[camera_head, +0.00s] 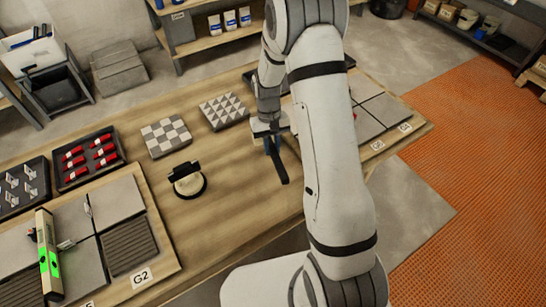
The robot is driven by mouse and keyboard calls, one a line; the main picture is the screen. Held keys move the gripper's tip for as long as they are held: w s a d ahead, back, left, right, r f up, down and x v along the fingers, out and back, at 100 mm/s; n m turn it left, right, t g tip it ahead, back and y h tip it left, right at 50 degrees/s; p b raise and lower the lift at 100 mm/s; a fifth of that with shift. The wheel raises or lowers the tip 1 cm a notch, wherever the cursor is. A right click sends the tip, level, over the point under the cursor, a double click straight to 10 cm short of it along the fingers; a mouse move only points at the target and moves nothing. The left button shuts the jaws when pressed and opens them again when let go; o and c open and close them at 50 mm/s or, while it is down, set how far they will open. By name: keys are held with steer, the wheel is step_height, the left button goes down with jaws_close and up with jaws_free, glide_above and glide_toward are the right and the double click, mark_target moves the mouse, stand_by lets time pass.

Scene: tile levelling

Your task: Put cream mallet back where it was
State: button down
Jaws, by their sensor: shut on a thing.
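My gripper (270,131) is over the wooden table, just left of my white arm. It is shut on a dark handle (279,168) that slants down toward the table. I see no cream head on it, and my arm covers the area to its right, so I cannot tell for sure that this is the cream mallet. I also cannot tell whether its low end touches the table. A cream, round tool with a black grip and black base (188,181) stands on the table to the left, apart from my gripper.
Checkered (166,136) and triangle-patterned (223,111) tile panels lie behind. At left are a tray of red pieces (89,160), a tray of grey clips (22,187), a tile board marked G2 (141,277) and a level with green lights (47,255). Bare wood lies between.

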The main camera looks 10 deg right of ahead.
steer(key=s+d+r+n+t+b, duration=0.25)
steer(key=s+r+b, duration=0.25)
steer(key=s, duration=0.3)
steer(key=shift+n+g, duration=0.35)
steer(key=shift+n, duration=0.1)
step_height(320, 180, down, 10)
steer(key=shift+w+d+p, duration=0.15)
steer(key=shift+p, duration=0.2)
steer(key=shift+f, duration=0.2)
steer(key=c, duration=1.3)
jaws_free()
steer(key=shift+r, duration=0.1)
